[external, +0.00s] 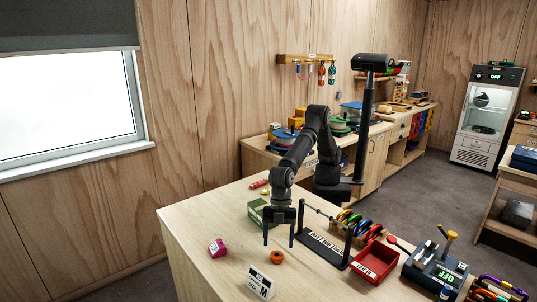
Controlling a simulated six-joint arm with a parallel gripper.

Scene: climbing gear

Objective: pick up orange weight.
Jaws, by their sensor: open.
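The orange weight (277,257) is a small, round piece with a dark centre. It sits on the light wooden table near its front part. My gripper (279,240) points down with its two dark fingers apart. In the picture the fingertips lie just above the weight, with the weight showing between and slightly below them. I see nothing held between the fingers. From this one view I cannot tell the exact height of the fingertips over the weight.
A white label card (262,283) stands in front of the weight. A pink block (217,248) lies left, a green box (257,211) behind. A dark rack (322,248) with a bar and a red tray (375,262) stand right. The table's left front is clear.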

